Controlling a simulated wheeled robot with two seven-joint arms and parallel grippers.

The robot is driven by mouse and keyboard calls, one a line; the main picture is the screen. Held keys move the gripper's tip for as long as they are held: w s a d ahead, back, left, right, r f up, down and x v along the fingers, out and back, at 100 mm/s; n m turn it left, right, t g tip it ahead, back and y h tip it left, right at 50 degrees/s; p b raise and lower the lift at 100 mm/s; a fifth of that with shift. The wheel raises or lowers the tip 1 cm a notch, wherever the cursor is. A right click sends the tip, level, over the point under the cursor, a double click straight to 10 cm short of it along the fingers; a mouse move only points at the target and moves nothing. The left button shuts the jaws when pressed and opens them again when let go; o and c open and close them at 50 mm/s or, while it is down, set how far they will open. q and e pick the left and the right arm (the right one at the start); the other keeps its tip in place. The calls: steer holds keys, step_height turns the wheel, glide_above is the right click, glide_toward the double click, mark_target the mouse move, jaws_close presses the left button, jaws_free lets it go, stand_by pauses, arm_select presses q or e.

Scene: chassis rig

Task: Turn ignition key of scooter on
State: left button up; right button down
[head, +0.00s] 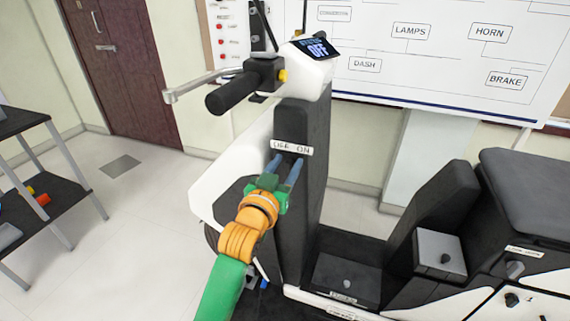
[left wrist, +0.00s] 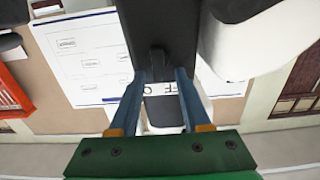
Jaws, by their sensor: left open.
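In the left wrist view the fingers of the left gripper (left wrist: 160,74) stand apart on either side of the upside-down label (left wrist: 160,89), of which only part of the lettering shows. I cannot tell whether the fingertips touch the column. My right gripper is not in view.
The handlebar grip (head: 232,93) and brake lever (head: 203,85) stick out left above my left arm. The scooter seat (head: 530,170) is at the right. A dark shelf (head: 50,190) stands at the far left. A whiteboard (head: 440,60) hangs behind.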

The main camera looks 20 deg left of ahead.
arm_select(q)
jaws_close()
steer(key=shift+f, duration=0.1)
steer(key=shift+d+m+p, duration=0.25)
steer(key=shift+m+p, duration=0.8)
steer(key=shift+m, duration=0.25)
steer(key=m, duration=0.1)
steer(key=m+p, duration=0.1)
steer(key=shift+d+m, duration=0.2)
steer(key=shift+m, duration=0.1)
steer(key=shift+d+f+m+p, duration=0.2)
steer(key=shift+m+p, duration=0.25)
steer(key=shift+m, duration=0.6)
steer(key=shift+d+f+m+p, duration=0.15)
steer(key=shift+m+p, duration=0.25)
steer(key=shift+m, duration=0.7)
steer(key=shift+d+f+m+p, duration=0.1)
steer(key=shift+f+m+p, duration=0.25)
steer(key=shift+m, duration=1)
